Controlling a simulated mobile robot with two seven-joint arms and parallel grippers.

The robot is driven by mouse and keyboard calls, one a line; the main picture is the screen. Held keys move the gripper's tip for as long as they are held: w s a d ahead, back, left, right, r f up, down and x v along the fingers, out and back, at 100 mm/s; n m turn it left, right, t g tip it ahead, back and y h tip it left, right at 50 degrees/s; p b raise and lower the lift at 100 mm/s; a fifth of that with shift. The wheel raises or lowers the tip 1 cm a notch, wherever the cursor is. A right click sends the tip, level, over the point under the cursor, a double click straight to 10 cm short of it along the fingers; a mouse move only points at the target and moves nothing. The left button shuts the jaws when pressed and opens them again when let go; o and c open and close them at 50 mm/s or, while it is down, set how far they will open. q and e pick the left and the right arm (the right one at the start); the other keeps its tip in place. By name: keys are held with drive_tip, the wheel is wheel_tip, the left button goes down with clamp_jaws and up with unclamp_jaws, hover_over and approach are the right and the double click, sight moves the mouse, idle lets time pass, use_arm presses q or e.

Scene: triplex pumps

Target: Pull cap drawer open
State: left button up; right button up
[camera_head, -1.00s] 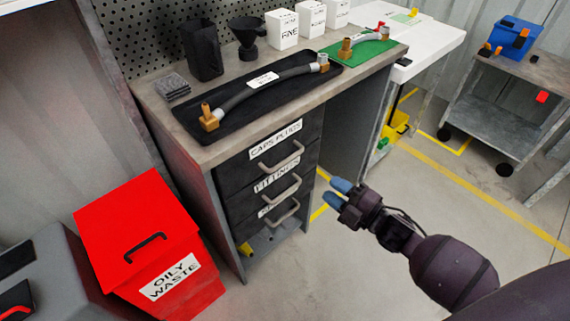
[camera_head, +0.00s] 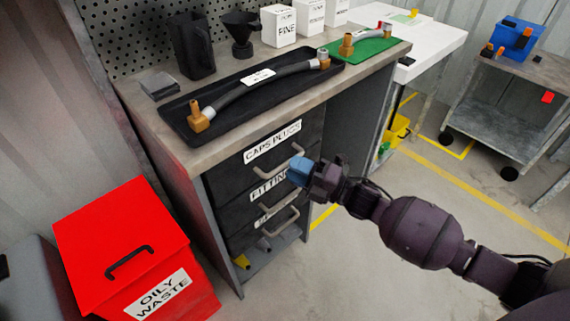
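The cap drawer (camera_head: 235,173), labelled CAPS PLUGS, is the top black drawer under the bench and looks closed. Its grey bar handle (camera_head: 279,164) shows left of my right gripper. My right gripper (camera_head: 299,170), with blue fingertips, is at the right end of this handle in the picture. Whether it touches the handle, and whether its fingers are apart, I cannot tell. The drawer below, labelled FITTINGS (camera_head: 266,188), is partly hidden behind the gripper. My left gripper is not in view.
The bench top (camera_head: 150,115) holds a black tray (camera_head: 180,113) with a hose. A red oily waste bin (camera_head: 120,240) stands left of the drawers. The floor (camera_head: 330,270) in front of the drawers is clear. A grey cart (camera_head: 500,112) stands far right.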

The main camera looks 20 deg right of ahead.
drive_tip(key=shift+x, duration=1.5)
clamp_jaws()
